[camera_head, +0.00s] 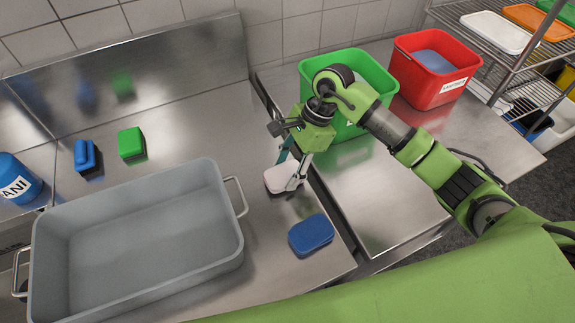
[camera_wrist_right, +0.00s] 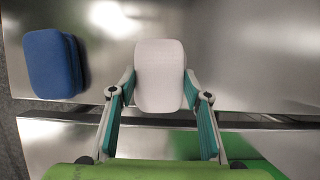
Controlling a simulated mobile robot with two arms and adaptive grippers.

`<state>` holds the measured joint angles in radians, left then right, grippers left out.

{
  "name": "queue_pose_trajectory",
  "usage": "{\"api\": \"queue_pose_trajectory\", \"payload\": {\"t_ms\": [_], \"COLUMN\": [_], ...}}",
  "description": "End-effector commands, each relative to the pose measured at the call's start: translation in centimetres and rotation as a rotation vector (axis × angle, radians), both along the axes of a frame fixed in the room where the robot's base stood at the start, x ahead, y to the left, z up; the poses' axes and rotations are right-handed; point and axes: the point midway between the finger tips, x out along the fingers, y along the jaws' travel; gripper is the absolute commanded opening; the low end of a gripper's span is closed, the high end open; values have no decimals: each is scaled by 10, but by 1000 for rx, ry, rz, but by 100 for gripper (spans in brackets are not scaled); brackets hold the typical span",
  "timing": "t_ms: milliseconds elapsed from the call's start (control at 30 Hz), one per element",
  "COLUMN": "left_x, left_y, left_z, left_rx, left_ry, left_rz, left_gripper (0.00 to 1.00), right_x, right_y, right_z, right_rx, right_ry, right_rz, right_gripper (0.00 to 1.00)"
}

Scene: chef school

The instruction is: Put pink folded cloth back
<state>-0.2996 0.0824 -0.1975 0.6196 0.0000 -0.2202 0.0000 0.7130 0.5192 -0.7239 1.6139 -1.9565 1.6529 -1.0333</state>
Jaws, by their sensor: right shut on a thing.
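The pink folded cloth (camera_head: 276,179) looks pale, almost white, and is at the steel counter near the gap between the two counters. In the right wrist view the cloth (camera_wrist_right: 160,65) sits between the two fingers. My right gripper (camera_head: 291,181) points down and is shut on the cloth, its fingers on either side. I cannot tell whether the cloth still touches the counter. The fingers partly hide the cloth in the head view. My left gripper is not in view.
A large grey tub (camera_head: 135,240) fills the front left. Green (camera_head: 369,68) and red (camera_head: 437,67) bins stand on the right counter.

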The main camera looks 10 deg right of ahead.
Motion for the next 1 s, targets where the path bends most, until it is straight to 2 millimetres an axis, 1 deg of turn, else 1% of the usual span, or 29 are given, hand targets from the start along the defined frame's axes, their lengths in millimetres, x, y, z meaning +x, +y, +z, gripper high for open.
{"api": "queue_pose_trajectory", "payload": {"t_ms": [33, 67, 133, 333, 467, 500, 567, 867, 1000], "left_x": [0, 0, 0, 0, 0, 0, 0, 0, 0], "left_y": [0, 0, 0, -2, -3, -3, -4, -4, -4], "left_z": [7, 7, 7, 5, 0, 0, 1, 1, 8], "left_rx": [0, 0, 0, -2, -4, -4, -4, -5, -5], "left_ry": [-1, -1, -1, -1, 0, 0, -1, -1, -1], "left_rz": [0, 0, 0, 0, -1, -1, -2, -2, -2], "left_gripper": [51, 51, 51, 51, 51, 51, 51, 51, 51], "right_x": [-1, 0, 0, 0, 1, 1, 0, 0, 0], "right_y": [1, 0, 0, 0, 0, 0, 0, 0, 0], "right_z": [-1, -3, -7, -7, -11, -11, -10, -10, -4], "right_rx": [2, 2, 0, 0, 0, 0, 1, 1, 1], "right_ry": [4, 1, -1, -2, -2, -2, -2, -1, -1], "right_rz": [0, 0, 1, 0, 0, 0, 0, 1, 0], "right_gripper": [24, 24, 24, 24, 24, 47, 61, 61, 61]}}
